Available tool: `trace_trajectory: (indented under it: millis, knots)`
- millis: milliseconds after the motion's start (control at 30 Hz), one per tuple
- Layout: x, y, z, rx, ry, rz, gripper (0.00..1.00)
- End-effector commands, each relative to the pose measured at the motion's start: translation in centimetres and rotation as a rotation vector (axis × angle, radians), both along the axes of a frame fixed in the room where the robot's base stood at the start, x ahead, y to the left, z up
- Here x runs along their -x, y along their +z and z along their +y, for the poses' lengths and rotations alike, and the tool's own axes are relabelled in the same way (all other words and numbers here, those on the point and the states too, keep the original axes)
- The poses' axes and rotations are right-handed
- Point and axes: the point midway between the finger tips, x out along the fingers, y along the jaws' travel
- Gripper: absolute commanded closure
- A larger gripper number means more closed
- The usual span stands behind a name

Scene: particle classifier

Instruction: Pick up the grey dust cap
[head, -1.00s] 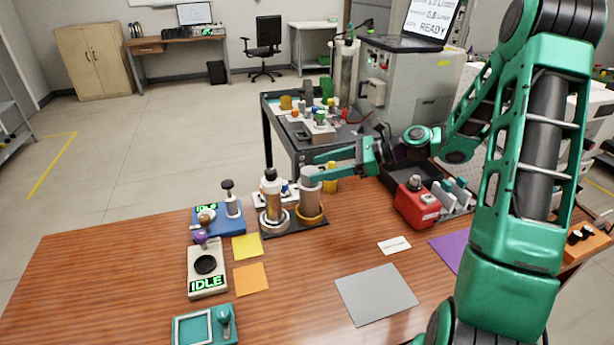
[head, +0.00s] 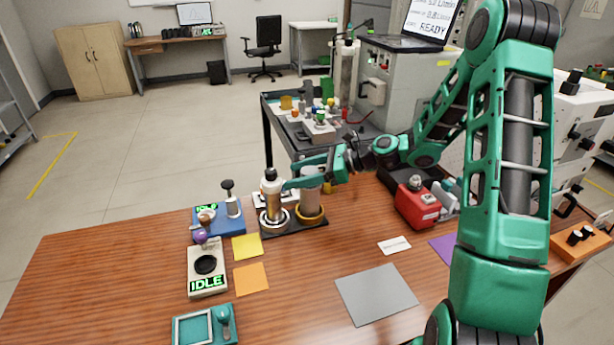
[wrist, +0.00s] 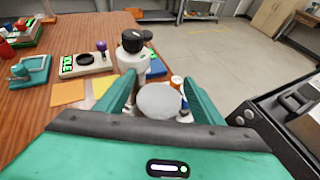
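The grey dust cap appears to be the grey round-topped cylinder (head: 310,200) standing in a yellow ring on a dark base on the wooden table. In the wrist view its pale round top (wrist: 160,99) lies between my two teal fingers. My gripper (head: 289,183) reaches in from the right at the height of its upper part, with the tips past it toward the white bottle. The fingers look open, one on each side of the cap; I cannot tell whether either touches it. In the wrist view the fingertips (wrist: 160,78) are apart.
A white, black-topped bottle (head: 271,195) stands in a ring close to the left. A blue device (head: 228,222) and a beige IDLE device (head: 207,268) are further left. A red box (head: 417,205) is to the right.

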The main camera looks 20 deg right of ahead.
Motion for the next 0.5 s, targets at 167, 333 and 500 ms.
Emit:
trace_trajectory:
  millis: [167,333,500]
  knots:
    - [0.00,0.02,-0.02,0.000,0.000,0.000,0.75]
    - [0.00,0.02,-0.03,0.000,0.000,0.000,0.75]
    - [0.00,0.07,-0.03,0.000,0.000,-0.001,0.75]
